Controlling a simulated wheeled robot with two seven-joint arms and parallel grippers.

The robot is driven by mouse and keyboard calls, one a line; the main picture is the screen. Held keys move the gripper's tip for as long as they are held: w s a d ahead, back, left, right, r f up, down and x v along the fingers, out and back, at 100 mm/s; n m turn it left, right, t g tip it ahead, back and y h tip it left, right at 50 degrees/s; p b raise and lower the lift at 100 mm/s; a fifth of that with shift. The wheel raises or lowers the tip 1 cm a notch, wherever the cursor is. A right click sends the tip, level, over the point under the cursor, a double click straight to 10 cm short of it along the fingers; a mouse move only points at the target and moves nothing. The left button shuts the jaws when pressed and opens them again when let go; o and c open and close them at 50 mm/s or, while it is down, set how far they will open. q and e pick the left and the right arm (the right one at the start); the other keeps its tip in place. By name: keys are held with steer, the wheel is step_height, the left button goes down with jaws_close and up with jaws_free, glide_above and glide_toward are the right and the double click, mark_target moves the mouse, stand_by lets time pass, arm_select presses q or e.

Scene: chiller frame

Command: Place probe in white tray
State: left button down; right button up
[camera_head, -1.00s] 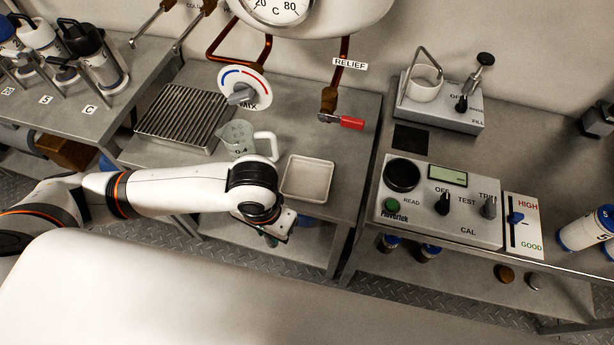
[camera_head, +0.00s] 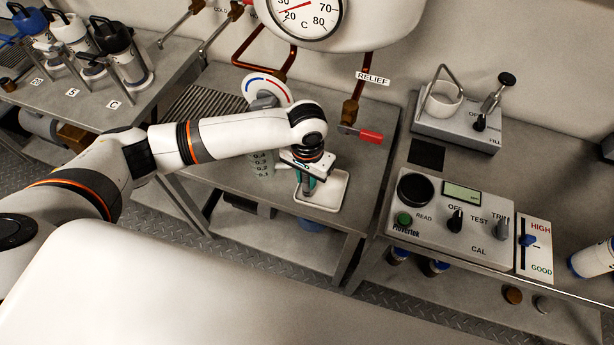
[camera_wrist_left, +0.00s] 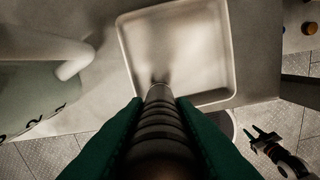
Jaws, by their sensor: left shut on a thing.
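The white tray (camera_head: 336,190) lies on the middle bench near its front edge. My left gripper (camera_head: 308,184) is over the tray's left part, pointing down. It is shut on the probe (camera_wrist_left: 160,125), a dark, ringed rod between its green fingers. In the left wrist view the probe's tip points at the inside of the tray (camera_wrist_left: 205,50), close to its floor; I cannot tell whether it touches. The probe is mostly hidden in the head view. My right gripper (camera_wrist_left: 264,140) shows small in the left wrist view, low over the floor, its green fingers apart and seemingly empty.
A graduated jug (camera_head: 262,165) stands just left of the tray, partly behind my left arm. A red-handled relief valve (camera_head: 368,136) is behind it. A meter box (camera_head: 450,215) sits on the right bench, across a gap. Bench is clear right of the tray.

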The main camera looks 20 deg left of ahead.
arm_select(q)
steer(key=shift+f, duration=0.4)
steer(key=c, duration=1.2)
jaws_free()
steer(key=shift+f, duration=0.1)
step_height(320, 180, up, 8)
steer(key=shift+f, duration=0.1)
